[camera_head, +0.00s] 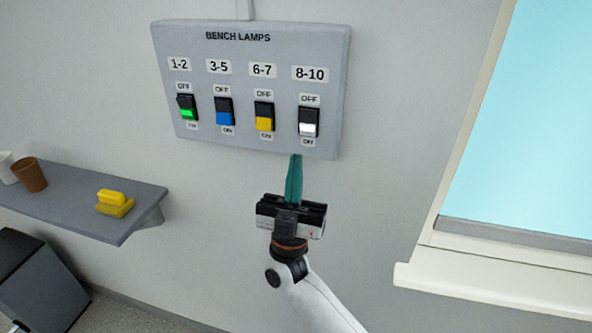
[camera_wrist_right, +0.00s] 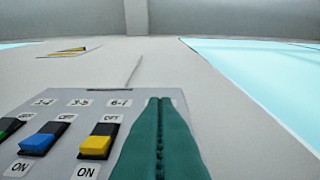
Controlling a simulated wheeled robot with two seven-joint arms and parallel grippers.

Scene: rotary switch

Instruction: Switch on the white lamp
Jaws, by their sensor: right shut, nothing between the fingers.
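The grey panel (camera_head: 237,38) marked BENCH LAMPS is on the wall, with a row of rocker switches. The white switch (camera_head: 308,127) is at the right end under the label 8-10, black above and white below. My right gripper (camera_head: 295,158) is shut and empty, its teal fingers pointing up. Their tips overlap the panel's lower edge, below and slightly left of the white switch. Whether they touch the panel, I cannot tell. In the right wrist view the shut fingers (camera_wrist_right: 160,105) hide the white switch. My left gripper is not in view.
Left of the white switch are the yellow (camera_head: 264,123), blue (camera_head: 224,118) and bright green (camera_head: 187,113) switches. A grey shelf (camera_head: 80,200) at left holds cups and a yellow object (camera_head: 113,203). A window (camera_head: 530,130) with a sill is at right.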

